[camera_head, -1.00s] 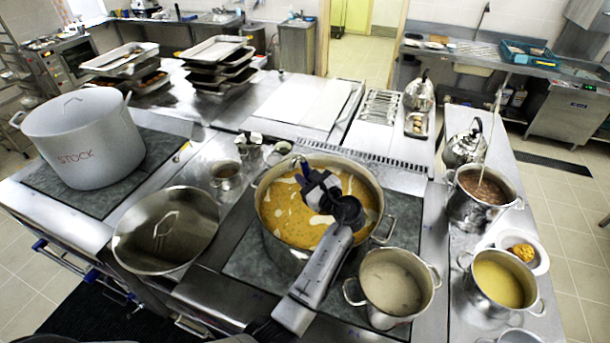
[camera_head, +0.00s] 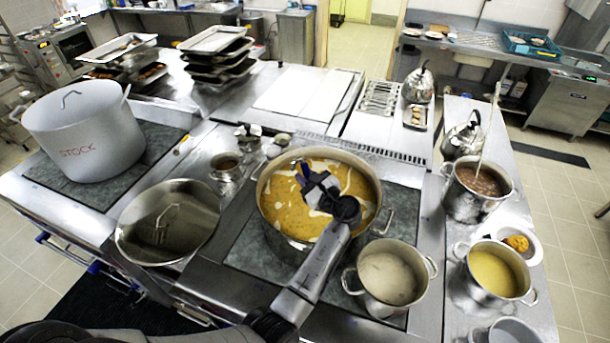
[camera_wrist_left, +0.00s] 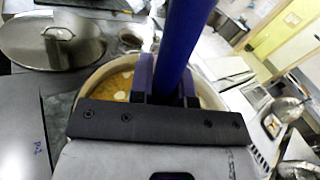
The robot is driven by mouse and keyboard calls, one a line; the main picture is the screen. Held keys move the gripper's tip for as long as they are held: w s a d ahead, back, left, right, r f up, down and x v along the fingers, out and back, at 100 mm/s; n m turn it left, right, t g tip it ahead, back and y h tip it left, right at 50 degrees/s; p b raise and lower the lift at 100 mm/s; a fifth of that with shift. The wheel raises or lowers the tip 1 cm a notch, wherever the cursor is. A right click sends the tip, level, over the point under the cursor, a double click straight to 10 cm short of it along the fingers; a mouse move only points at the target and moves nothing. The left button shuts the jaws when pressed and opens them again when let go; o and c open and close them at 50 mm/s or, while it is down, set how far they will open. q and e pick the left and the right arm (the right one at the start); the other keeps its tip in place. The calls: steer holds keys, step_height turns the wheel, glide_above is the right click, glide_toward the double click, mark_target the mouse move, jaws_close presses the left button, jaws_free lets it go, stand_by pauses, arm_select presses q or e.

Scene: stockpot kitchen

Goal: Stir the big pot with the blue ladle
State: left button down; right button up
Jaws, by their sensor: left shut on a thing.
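The big pot (camera_head: 268,222) of orange soup with pale streaks stands on the hob in the middle of the head view. My left gripper (camera_head: 315,184) is above the soup, within the pot's outline. In the left wrist view the blue ladle (camera_wrist_left: 183,42) shows as a thick blue shaft between the fingers of my left gripper (camera_wrist_left: 167,88), which is shut on it. Behind the fingers the orange soup and pot rim show. The ladle's bowl is hidden, so I cannot tell how deep it sits. My right gripper is not in view.
A lidded grey pot marked STOCK (camera_head: 84,140) stands at left. A wide steel lid (camera_head: 167,222) lies left of the soup pot. A smaller pot (camera_head: 391,277) stands close at front right. More pots (camera_head: 478,188) line the right counter. A white board (camera_head: 303,92) lies behind.

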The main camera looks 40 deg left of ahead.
arm_select(q)
step_height(320, 180, down, 12)
steer(key=b, duration=0.6)
steer(key=shift+f+b, duration=0.25)
steer(key=shift+b, duration=0.15)
stand_by(0.7)
steer(key=shift+w, duration=0.15)
